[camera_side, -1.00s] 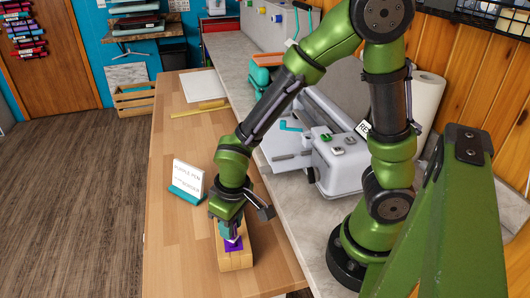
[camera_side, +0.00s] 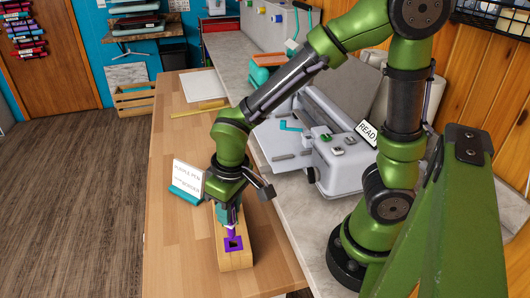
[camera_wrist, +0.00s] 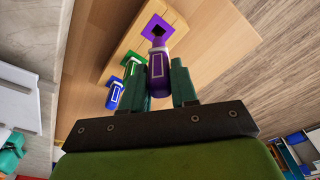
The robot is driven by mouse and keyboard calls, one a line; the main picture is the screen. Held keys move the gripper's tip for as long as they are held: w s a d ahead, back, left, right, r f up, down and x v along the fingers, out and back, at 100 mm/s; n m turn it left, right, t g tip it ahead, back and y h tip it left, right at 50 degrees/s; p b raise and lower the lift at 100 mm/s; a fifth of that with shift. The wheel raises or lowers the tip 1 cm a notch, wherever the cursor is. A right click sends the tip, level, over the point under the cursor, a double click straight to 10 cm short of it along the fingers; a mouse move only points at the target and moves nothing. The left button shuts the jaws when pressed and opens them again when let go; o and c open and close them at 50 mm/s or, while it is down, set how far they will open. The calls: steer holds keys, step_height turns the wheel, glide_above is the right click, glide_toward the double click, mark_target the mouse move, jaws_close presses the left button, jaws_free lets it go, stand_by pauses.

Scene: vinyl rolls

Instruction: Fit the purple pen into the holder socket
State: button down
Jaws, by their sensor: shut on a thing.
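The purple pen (camera_wrist: 158,66) is held between the teal fingers of my gripper (camera_wrist: 159,86) in the wrist view. In the side view my gripper (camera_side: 230,206) points down, with the pen (camera_side: 231,228) below it. The wooden holder (camera_side: 236,262) lies on the table. Its purple-framed socket (camera_side: 234,244) shows a dark, empty square hole, also visible in the wrist view (camera_wrist: 158,29). The pen's lower end is beside the socket, on the far side in the side view, not in the hole. The exact gap above the block cannot be told.
A green pen (camera_wrist: 132,67) and a blue pen (camera_wrist: 114,96) stand in the holder close beside my gripper. A sign (camera_side: 188,181) in a teal stand is left of the gripper. A grey machine (camera_side: 330,150) sits to the right. The table's left front is clear.

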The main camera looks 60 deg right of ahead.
steer(key=shift+r, duration=0.35)
step_height(320, 180, up, 18)
steer(key=w+d+m, duration=0.2)
steer(key=d+m, duration=0.1)
steer(key=d, duration=0.8)
steer(key=w+d+m, duration=0.2)
steer(key=d, duration=0.8)
steer(key=s+d+m+h, duration=0.15)
steer(key=s+d, duration=0.25)
steer(key=d, duration=0.5)
steer(key=s+d+m+y, duration=0.1)
steer(key=s+d+m, duration=0.2)
steer(key=d, duration=0.6)
steer(key=shift+n+h, duration=0.25)
steer(key=shift+a+f, duration=0.15)
steer(key=shift+f, duration=1.1)
steer(key=shift+a+f, duration=0.1)
steer(key=shift+f, duration=1.1)
steer(key=shift+a, duration=0.1)
